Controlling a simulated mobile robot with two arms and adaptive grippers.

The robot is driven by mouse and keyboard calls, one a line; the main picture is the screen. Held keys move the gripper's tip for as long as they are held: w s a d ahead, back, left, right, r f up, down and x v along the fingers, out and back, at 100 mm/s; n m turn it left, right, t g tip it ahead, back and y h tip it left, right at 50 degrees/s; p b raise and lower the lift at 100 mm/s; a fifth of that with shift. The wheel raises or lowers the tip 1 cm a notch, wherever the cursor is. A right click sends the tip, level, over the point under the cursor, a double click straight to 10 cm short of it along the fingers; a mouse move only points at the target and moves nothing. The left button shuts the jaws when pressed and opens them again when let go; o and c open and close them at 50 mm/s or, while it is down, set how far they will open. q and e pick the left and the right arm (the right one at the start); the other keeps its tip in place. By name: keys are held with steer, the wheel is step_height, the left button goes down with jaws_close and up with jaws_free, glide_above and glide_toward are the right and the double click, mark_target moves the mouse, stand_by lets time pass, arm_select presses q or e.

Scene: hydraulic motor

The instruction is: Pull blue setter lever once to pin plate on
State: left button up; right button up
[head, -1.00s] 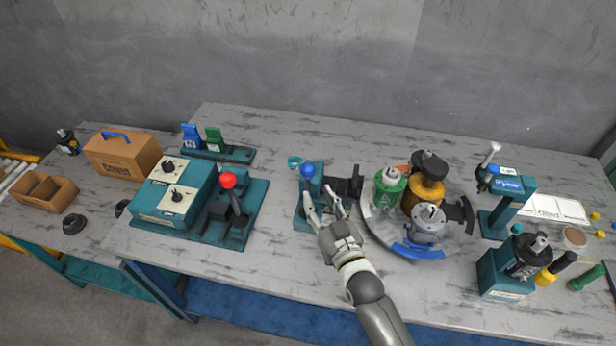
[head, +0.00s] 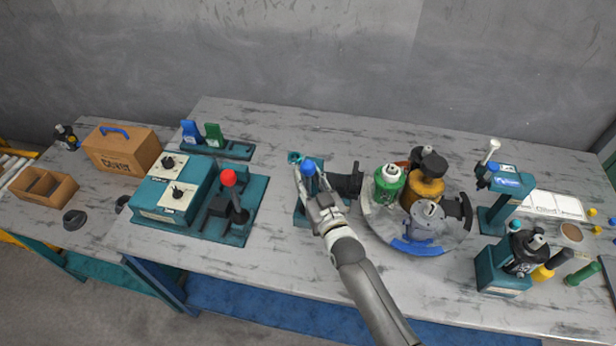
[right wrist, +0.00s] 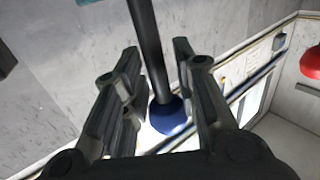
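The blue setter lever's round knob (head: 309,168) shows at the teal setter station (head: 301,213) in the middle of the bench. My right gripper (head: 308,178) is at the knob and hides much of the lever and station from the head view. In the right wrist view, the lever's dark rod (right wrist: 150,50) and blue knob (right wrist: 168,116) lie between the two fingers of my right gripper (right wrist: 160,70). The fingers are apart, with gaps on both sides of the rod. I cannot make out the plate. My left gripper is not in view.
A round turntable (head: 375,218) with several motor parts stands close to the right of the setter. A red-knobbed lever (head: 229,178) on a teal base is to the left. A teal press (head: 497,215) stands farther right. The bench behind the setter is clear.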

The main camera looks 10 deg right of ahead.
steer(key=shift+w, duration=0.1)
jaws_close()
steer(key=shift+r, duration=0.25)
arm_select(q)
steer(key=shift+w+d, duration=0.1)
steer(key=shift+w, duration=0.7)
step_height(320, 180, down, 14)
steer(key=b, duration=1.4)
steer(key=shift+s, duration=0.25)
arm_select(e)
steer(key=s+a+f+n+t+y, duration=0.2)
steer(key=s+n+t+y, duration=0.2)
steer(key=s+n, duration=0.1)
steer(key=shift+s+a+t, duration=0.15)
steer(key=shift+s+t, duration=0.25)
steer(key=shift+s, duration=0.45)
steer(key=shift+f, duration=0.1)
steer(key=shift+o, duration=2.1)
jaws_free()
steer(key=shift+s+a, duration=0.1)
steer(key=shift+s, duration=0.1)
